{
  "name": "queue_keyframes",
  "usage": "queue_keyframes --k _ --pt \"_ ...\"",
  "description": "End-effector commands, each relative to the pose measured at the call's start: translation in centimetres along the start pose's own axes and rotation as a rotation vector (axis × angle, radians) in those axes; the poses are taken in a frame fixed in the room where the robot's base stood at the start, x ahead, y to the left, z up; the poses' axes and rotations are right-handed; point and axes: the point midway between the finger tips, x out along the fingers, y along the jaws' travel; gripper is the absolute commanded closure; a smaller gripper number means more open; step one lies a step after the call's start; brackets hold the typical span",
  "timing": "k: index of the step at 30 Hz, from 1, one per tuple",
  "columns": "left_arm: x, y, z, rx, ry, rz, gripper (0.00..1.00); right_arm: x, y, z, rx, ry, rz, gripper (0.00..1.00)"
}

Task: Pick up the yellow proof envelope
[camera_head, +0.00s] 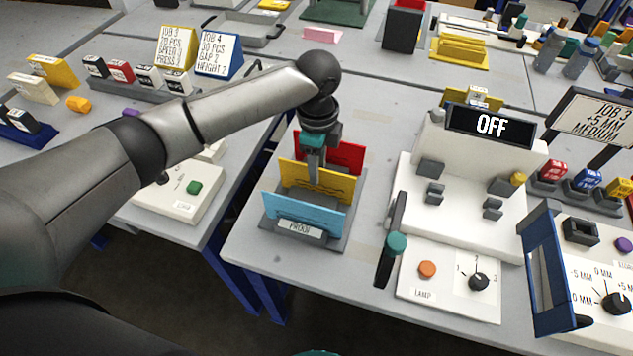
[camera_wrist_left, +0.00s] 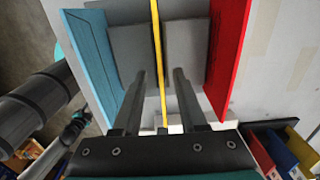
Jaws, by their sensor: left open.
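The yellow proof envelope (camera_head: 317,181) stands upright in the middle of a grey rack labelled PROOF (camera_head: 299,230), between a blue envelope (camera_head: 300,207) in front and a red envelope (camera_head: 345,156) behind. My left gripper (camera_head: 316,172) is above the rack, pointing down at the yellow envelope's top edge. In the left wrist view the yellow envelope (camera_wrist_left: 157,45) shows edge-on as a thin strip. There my left gripper's two fingers (camera_wrist_left: 160,80) lie apart, one on each side of it. I cannot tell whether either finger touches it.
Right of the rack stands a white machine with an OFF display (camera_head: 490,124) and a teal-knobbed lever (camera_head: 396,244). Left, across a gap between tables, is a white box with a green button (camera_head: 194,187). Bare table lies around the rack.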

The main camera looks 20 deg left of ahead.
Motion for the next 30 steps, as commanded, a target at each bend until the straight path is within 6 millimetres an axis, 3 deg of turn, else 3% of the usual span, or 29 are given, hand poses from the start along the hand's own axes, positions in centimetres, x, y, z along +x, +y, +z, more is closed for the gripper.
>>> queue_keyframes --k 1,6,16,27,30 --pt "1.2 0.0 0.1 -0.001 -0.002 0.004 0.59 0.5 0.1 0.1 0.000 0.000 0.001 0.50" --pt "3.5 -0.1 0.3 0.000 -0.002 0.001 0.59 1.2 0.2 0.1 0.000 0.000 0.004 0.50" --pt "4.0 -0.1 0.3 0.001 -0.002 0.000 0.59 1.2 0.3 0.1 0.001 0.001 0.004 0.50" --pt "4.0 -0.1 0.2 0.001 -0.002 0.000 1.00 1.2 0.3 0.0 0.001 0.003 0.005 0.50" --pt "4.0 -0.1 0.3 0.001 -0.002 0.000 1.00 1.2 0.3 0.0 0.001 0.003 0.005 0.50"
